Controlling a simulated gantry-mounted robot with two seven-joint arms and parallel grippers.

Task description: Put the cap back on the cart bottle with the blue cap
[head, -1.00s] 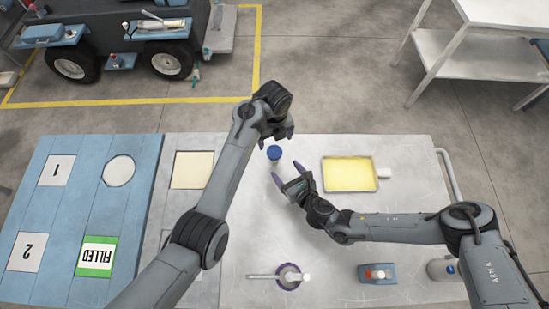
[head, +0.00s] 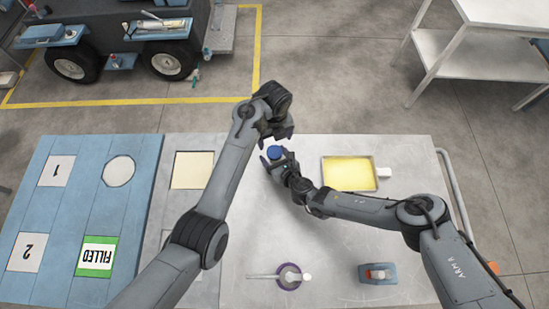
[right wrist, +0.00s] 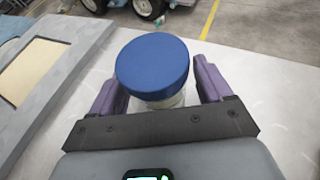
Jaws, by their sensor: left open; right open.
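A round blue cap (head: 275,153) sits on top of a pale bottle near the table's back edge. In the right wrist view the blue cap (right wrist: 152,65) shows large, with a little of the clear-looking bottle (right wrist: 160,103) below it. My right gripper (head: 278,160) is open, with its purple fingers (right wrist: 160,90) on either side of the bottle, apparently not closed on it. My left gripper (head: 277,135) is open and empty, just behind the bottle. The join between cap and bottle is too small to judge.
A yellow tray (head: 324,181) lies right of the bottle. A purple-rimmed pump container (head: 289,276) and a blue-grey block with a red part (head: 378,273) stand at the front. A blue board (head: 100,200) with a FILLED card is left. A wheeled cart (head: 112,45) stands behind.

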